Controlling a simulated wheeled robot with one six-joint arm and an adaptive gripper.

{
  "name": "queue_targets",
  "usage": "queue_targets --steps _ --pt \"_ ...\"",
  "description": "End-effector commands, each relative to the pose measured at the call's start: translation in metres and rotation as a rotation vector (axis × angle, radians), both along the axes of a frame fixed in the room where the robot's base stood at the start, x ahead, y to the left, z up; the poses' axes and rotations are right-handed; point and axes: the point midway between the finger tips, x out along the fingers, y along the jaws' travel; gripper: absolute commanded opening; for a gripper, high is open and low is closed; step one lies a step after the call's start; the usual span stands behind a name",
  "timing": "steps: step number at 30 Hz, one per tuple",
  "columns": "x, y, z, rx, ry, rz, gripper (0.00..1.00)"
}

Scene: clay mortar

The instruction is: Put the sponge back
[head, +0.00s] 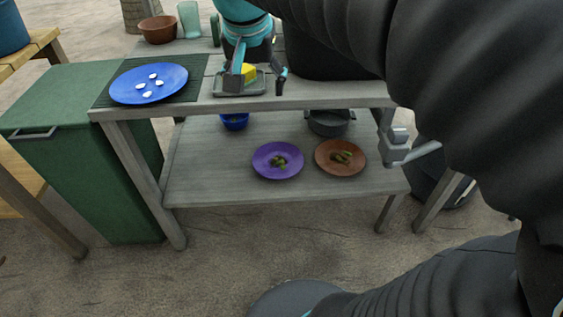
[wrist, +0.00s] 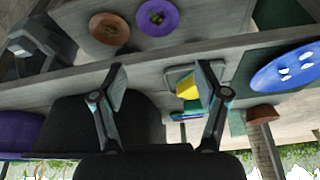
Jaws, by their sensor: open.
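The yellow sponge (head: 249,71) sits on a small grey tray (head: 258,88) on the upper shelf of the grey bench. In the wrist view the sponge (wrist: 187,91) shows beside the inner side of my right-hand finger, partly hidden by it, with the tray (wrist: 176,75) around it. My gripper (head: 260,79) is open over the tray, its fingers on either side of the sponge in the head view. The gripper (wrist: 162,80) holds nothing. I cannot tell whether a finger touches the sponge.
A blue plate (head: 149,83) with several white pieces lies on a dark green mat left of the tray. A dark block-like thing stands close on the right. The lower shelf has a purple plate (head: 262,162), a brown plate (head: 327,166) and bowls. A green bin (head: 70,130) stands left.

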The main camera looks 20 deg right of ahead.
Motion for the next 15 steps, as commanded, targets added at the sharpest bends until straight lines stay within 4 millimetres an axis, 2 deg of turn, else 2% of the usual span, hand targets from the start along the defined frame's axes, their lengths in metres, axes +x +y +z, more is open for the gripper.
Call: queue_targets --steps 1,3,9,15 --pt "-0.02 -0.004 -0.011 0.001 -0.011 0.054 0.74" --pt "-0.043 -0.006 -0.027 0.0 -0.027 0.137 0.74" --pt "-0.101 -0.007 -0.079 -0.022 -0.084 0.347 0.74" --pt "-0.132 -0.006 -0.115 -0.05 -0.125 0.468 0.74"
